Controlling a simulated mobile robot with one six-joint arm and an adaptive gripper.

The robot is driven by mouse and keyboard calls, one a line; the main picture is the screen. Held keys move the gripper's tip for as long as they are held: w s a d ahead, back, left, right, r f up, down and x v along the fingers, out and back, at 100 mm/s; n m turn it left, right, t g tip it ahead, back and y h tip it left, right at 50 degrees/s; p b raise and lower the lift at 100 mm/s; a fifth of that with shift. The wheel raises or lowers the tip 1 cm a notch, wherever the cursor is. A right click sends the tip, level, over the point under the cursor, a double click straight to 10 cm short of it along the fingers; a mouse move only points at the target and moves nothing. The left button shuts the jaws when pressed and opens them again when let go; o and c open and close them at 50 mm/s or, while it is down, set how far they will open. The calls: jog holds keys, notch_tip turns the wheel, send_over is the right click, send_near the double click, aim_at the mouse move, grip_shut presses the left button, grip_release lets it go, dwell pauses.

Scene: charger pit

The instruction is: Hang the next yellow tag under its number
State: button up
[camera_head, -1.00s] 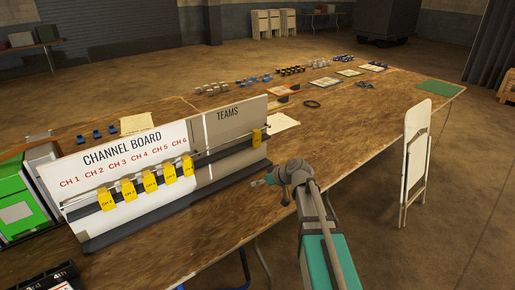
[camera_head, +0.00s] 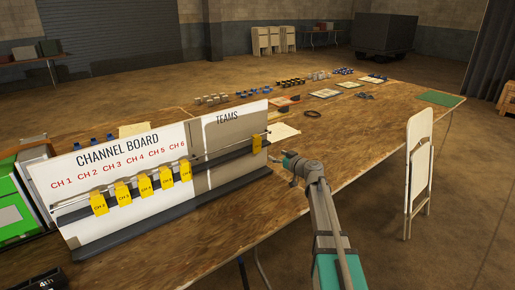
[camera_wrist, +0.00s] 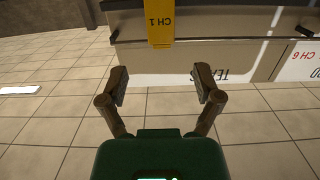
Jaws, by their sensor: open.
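The white channel board (camera_head: 118,160) stands at the left of the table, with red labels CH 1 to CH 6. Several yellow tags (camera_head: 145,188) hang in a row along its rail, roughly under CH 2 to CH 6; their small print is hard to read. No tag hangs under CH 1. One separate yellow tag (camera_head: 257,143) hangs at the right end of the TEAMS panel (camera_head: 228,140). The wrist view shows it reading CH 1 (camera_wrist: 160,25). My gripper (camera_head: 287,166) is just right of that tag, apart from it. Its fingers (camera_wrist: 160,86) are open and empty.
The long wooden table (camera_head: 330,150) carries small parts and papers towards its far side. A green box (camera_head: 15,213) stands left of the board. A white folding chair (camera_head: 418,170) stands at the table's right edge.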

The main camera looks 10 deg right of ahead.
aim_at(258, 142)
jog(key=shift+w+a, duration=0.1)
jog(key=shift+w, duration=0.05)
jog(key=b+x, duration=0.1)
jog(key=x, duration=1.1)
jog(key=shift+w+a+f, duration=0.15)
jog(key=shift+w+a, duration=0.05)
jog(key=shift+w, duration=0.05)
jog(key=shift+c, duration=0.3)
jog(key=c, duration=0.8)
jog(key=shift+c, duration=0.2)
jog(key=shift+r+p, duration=0.75)
jog(key=shift+r, duration=0.1)
jog(key=shift+r, duration=0.1)
